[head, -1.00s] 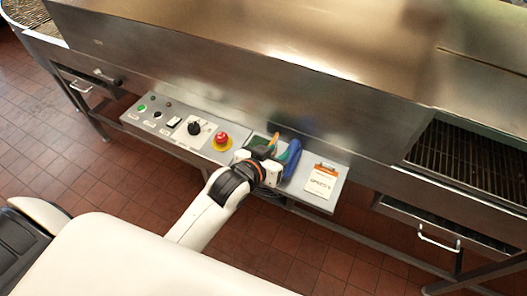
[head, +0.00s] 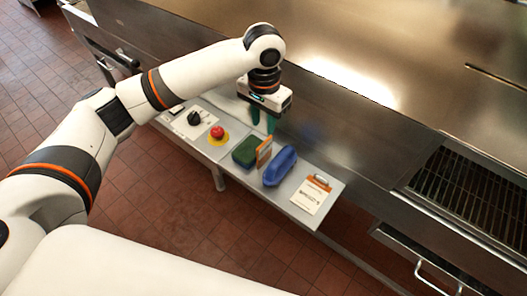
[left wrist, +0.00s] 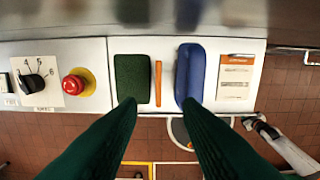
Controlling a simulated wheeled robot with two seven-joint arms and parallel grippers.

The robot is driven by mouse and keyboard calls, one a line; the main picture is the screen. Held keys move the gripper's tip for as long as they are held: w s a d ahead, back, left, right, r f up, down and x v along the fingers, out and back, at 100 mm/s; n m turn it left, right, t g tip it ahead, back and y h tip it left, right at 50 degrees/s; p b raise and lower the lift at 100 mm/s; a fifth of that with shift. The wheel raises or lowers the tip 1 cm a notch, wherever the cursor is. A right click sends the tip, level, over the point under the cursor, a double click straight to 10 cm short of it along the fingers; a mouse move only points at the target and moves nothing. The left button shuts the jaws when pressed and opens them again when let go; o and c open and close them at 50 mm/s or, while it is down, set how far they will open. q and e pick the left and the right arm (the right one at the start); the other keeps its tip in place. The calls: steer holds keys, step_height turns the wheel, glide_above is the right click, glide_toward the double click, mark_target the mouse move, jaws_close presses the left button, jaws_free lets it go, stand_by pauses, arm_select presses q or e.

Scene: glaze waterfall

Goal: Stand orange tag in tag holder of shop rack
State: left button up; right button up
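The orange tag (head: 264,152) stands upright on the grey panel shelf, between a green block (head: 246,151) and a blue rounded block (head: 280,168). In the left wrist view the tag (left wrist: 158,83) shows edge-on as a thin orange strip, apart from the blue block (left wrist: 190,75) and close to the green block (left wrist: 131,80). A tag holder cannot be made out apart from these blocks. My left gripper (head: 263,126) is open and empty above the tag. Its two dark green fingers (left wrist: 160,102) are spread wide in the left wrist view. My right gripper is not in view.
A red button on a yellow disc (head: 217,133) and a black knob (head: 194,118) lie left of the blocks. A steel machine wall (head: 330,130) rises behind the shelf.

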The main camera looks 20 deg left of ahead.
mark_target(264, 142)
arm_select(q)
step_height(264, 142, down, 6)
steer(key=shift+r, duration=0.25)
steer(key=shift+w+f+p, duration=0.15)
steer(key=shift+f+p, duration=0.2)
steer(key=shift+f, duration=1.2)
steer(key=shift+w+f+p, duration=0.15)
steer(key=shift+f+p, duration=0.15)
steer(key=shift+f, duration=1.2)
steer(key=shift+c, duration=0.5)
jaws_close()
